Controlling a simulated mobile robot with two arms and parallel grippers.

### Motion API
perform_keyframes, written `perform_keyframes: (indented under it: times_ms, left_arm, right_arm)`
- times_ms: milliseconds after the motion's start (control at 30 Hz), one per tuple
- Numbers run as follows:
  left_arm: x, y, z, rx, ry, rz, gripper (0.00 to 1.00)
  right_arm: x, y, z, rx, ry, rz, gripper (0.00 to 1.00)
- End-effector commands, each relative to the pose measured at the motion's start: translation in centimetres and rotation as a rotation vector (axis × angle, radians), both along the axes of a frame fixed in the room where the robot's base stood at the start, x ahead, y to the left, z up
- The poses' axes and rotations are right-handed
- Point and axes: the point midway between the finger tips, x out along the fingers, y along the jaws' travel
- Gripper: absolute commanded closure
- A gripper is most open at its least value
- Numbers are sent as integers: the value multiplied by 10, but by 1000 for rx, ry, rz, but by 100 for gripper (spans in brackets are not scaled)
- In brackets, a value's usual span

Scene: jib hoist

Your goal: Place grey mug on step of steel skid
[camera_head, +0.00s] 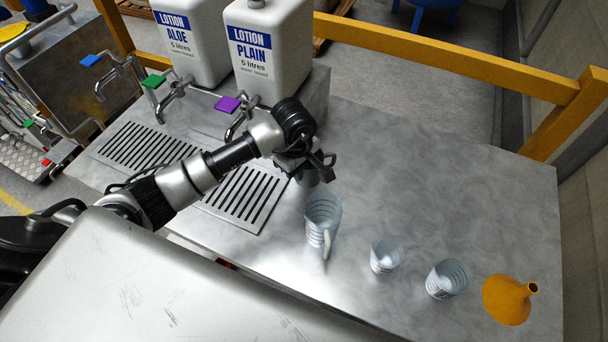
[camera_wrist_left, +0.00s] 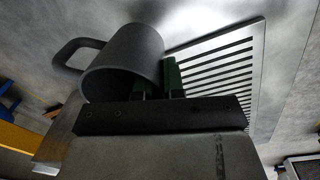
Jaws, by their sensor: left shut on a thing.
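The grey mug (camera_wrist_left: 125,62) shows in the left wrist view with its mouth towards the camera and its handle to the left. My left gripper (camera_wrist_left: 158,82) is shut on the mug's rim, with one green-padded finger on each side of its wall. In the head view my left gripper (camera_head: 312,172) is above the steel counter, and the mug is mostly hidden behind it. A steel frame with pipes and a tread-plate step (camera_head: 22,158), seemingly the steel skid, stands at the far left. My right gripper is not in view.
On the counter (camera_head: 420,190) stand a clear jug (camera_head: 322,215), two clear beakers (camera_head: 385,256) (camera_head: 447,279) and an orange funnel (camera_head: 508,300). Lotion containers (camera_head: 268,50) and taps stand behind the slotted drain grille (camera_head: 240,195). A yellow rail (camera_head: 450,48) runs along the back.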

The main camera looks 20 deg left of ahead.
Motion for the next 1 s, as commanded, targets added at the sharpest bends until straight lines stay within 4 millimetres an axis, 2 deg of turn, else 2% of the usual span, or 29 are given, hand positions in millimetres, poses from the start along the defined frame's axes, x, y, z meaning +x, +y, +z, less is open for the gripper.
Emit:
perform_keyframes:
  times_ms: [100, 467, 867, 900, 1000]
  left_arm:
    - [-1, 0, -17, -2, 3, 2, 100]
    - [0, 0, -58, -1, 2, 0, 100]
    - [0, 0, -66, 0, -2, -2, 100]
    - [0, 0, -66, 1, -1, -2, 88]
    - [0, 0, -65, 0, -1, -2, 73]
  right_arm:
    - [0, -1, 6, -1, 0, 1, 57]
    - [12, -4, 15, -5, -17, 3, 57]
    - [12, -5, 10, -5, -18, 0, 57]
    - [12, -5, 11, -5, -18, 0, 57]
    - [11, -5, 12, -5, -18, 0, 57]
